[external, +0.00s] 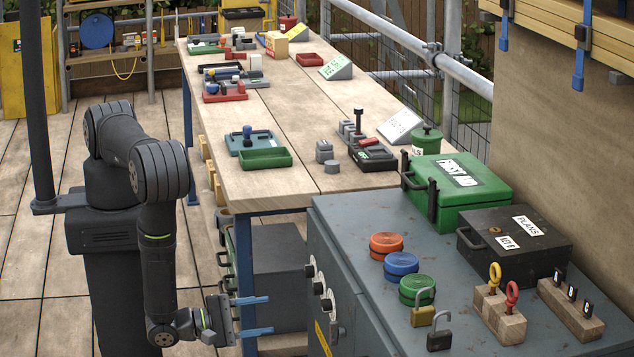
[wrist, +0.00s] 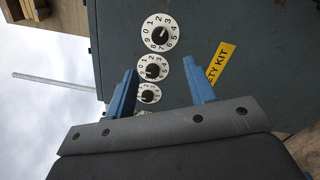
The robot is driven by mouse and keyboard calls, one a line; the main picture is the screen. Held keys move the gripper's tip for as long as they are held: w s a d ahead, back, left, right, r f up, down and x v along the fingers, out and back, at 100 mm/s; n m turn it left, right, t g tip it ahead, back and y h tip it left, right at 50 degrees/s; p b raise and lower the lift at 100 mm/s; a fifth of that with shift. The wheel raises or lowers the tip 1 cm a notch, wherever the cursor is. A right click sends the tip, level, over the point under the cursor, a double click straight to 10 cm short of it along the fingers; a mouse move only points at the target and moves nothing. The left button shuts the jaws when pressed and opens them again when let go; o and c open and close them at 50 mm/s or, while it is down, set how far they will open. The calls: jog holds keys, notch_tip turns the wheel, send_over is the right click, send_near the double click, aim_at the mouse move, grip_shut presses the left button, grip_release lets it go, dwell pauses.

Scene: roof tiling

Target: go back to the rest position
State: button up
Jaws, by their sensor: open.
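My gripper (external: 254,316) is low beside the front of the grey cabinet (external: 345,240) in the external view. Its two blue fingers are spread apart with nothing between them. In the wrist view my gripper (wrist: 163,95) faces the cabinet front, with white numbered dials (wrist: 160,32) ahead of it and a yellow "safety kit" label (wrist: 221,62) to the right. I cannot tell from these views how far the fingertips are from the cabinet. My arm hangs down from its column at the left.
A wooden workbench (external: 240,185) with trays and blocks runs behind the cabinet. On the cabinet top are a green first aid box (external: 465,200), a black plans box (external: 530,255), coloured round tins (external: 400,264), padlocks (external: 438,336) and wooden key blocks (external: 497,318). The floor at left is clear.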

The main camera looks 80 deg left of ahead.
send_near(322, 306)
jog(key=w, duration=0.8)
jog(key=shift+w+r, duration=0.1)
jog(key=shift+r, duration=0.05)
jog(key=n, duration=0.4)
jog(key=shift+d, duration=0.1)
jog(key=n, duration=0.5)
jog(key=shift+n+y, duration=0.4)
dwell(0.5)
